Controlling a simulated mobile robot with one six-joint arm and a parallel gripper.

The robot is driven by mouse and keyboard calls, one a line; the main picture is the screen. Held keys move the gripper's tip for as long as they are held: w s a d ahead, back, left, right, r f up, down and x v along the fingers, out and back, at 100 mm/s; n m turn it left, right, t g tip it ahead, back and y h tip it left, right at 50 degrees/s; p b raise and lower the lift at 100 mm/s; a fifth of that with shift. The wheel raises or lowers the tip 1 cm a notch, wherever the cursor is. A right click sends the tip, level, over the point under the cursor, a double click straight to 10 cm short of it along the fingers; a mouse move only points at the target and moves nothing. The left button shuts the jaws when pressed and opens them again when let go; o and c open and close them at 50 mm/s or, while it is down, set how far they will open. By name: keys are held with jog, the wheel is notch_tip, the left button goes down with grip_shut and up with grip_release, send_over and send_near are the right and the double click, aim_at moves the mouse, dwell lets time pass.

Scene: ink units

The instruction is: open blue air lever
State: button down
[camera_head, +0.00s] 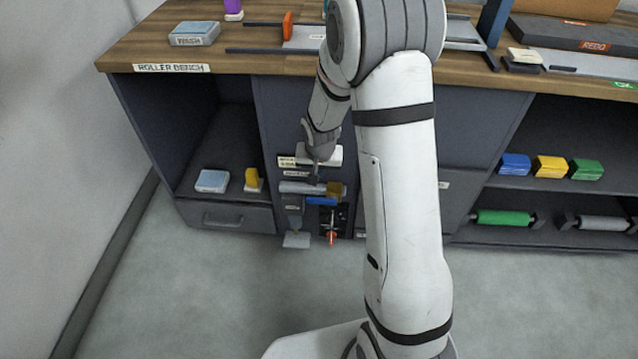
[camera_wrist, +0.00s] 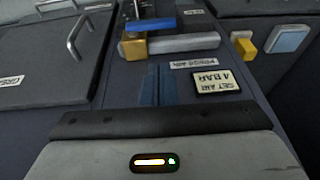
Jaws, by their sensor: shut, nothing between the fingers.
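The blue air lever (camera_head: 321,201) is on the front of the bench, just below a grey cylinder (camera_head: 300,188) and a brass block (camera_head: 336,189). It lies roughly level, along the cylinder. In the wrist view the blue lever (camera_wrist: 150,24) shows near the top, beyond the brass block (camera_wrist: 133,46) and the grey cylinder (camera_wrist: 183,43). My gripper (camera_head: 315,176) is in front of the panel, above the lever in the head view. Its fingers (camera_wrist: 157,86) are shut together and empty, apart from the lever. My arm hides part of the bench.
An upside-down label (camera_wrist: 217,82) reads "SET AIR 4 BAR". A red-ended part (camera_head: 332,238) and a grey scraper-like tool (camera_head: 296,239) hang below the lever. A shelf at left holds a light-blue box (camera_head: 212,181) and a yellow block (camera_head: 252,180). The floor in front is clear.

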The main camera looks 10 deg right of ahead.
jog(key=b, duration=0.4)
send_over(314, 200)
notch_tip(314, 200, down, 11)
jog(key=shift+s+d+f+b, duration=0.2)
jog(key=shift+d+f+b, duration=0.15)
jog(key=shift+f, duration=0.35)
jog(key=f+b, duration=0.2)
jog(key=b, duration=0.1)
jog(key=shift+a, duration=0.35)
jog(key=shift+r+b, duration=0.15)
jog(key=shift+b, duration=0.15)
jog(key=shift+a, duration=0.1)
jog(key=w+a+p+v, duration=0.1)
jog(key=p+v, duration=0.6)
jog(key=v, duration=0.7)
jog(key=shift+w+r, duration=0.3)
jog(key=shift+r, duration=0.35)
